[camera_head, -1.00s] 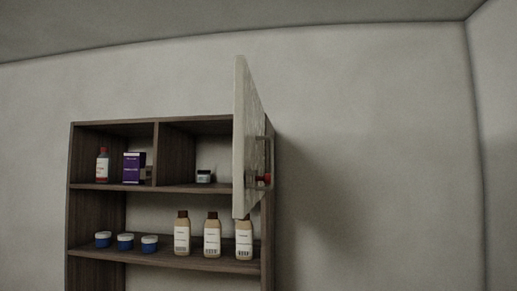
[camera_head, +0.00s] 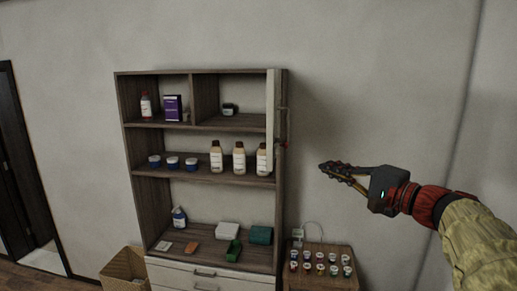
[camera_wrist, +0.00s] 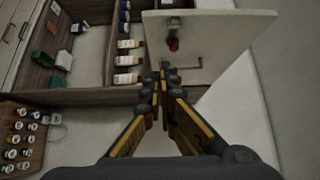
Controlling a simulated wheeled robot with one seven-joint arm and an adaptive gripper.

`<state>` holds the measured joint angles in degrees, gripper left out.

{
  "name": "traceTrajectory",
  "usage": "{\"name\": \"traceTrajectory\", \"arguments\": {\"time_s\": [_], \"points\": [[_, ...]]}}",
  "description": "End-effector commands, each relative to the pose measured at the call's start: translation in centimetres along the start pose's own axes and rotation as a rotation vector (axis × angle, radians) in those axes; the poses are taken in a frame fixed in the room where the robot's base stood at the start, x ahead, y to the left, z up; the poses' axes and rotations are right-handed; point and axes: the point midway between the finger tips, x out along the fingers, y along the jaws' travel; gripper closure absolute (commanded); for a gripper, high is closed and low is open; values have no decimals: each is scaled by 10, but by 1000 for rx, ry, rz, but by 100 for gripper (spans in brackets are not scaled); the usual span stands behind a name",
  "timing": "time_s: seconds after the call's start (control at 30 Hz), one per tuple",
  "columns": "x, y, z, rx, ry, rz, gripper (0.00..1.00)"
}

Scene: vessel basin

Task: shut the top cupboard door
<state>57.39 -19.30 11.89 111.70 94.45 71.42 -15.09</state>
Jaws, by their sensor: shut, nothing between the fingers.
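The top cupboard door (camera_head: 271,110) is a pale panel hinged at the right side of the shelf unit. It stands open, jutting out and seen nearly edge-on in the head view. In the wrist view the door (camera_wrist: 222,32) shows its face, with a bar handle and a red-tipped fitting (camera_wrist: 173,44). The handle (camera_head: 283,121) also shows in the head view. My gripper (camera_head: 324,168) is shut and empty, right of the door and a little below it in the head view. In the wrist view its fingertips (camera_wrist: 163,66) appear near the handle; contact cannot be told.
The wooden shelf unit (camera_head: 121,97) holds bottles, jars and boxes, with drawers below. A small side table (camera_head: 320,281) with several little jars stands right of it. The wall to the right is bare.

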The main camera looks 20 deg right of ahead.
Motion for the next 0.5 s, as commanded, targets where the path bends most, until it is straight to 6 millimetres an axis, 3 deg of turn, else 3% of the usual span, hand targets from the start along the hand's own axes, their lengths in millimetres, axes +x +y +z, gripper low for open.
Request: {"name": "traceTrajectory", "arguments": {"time_s": [0.17,0.5], "points": [[9,-3,-3,5,3,-9,100],[71,-5,-2,5,0,-7,100]]}}
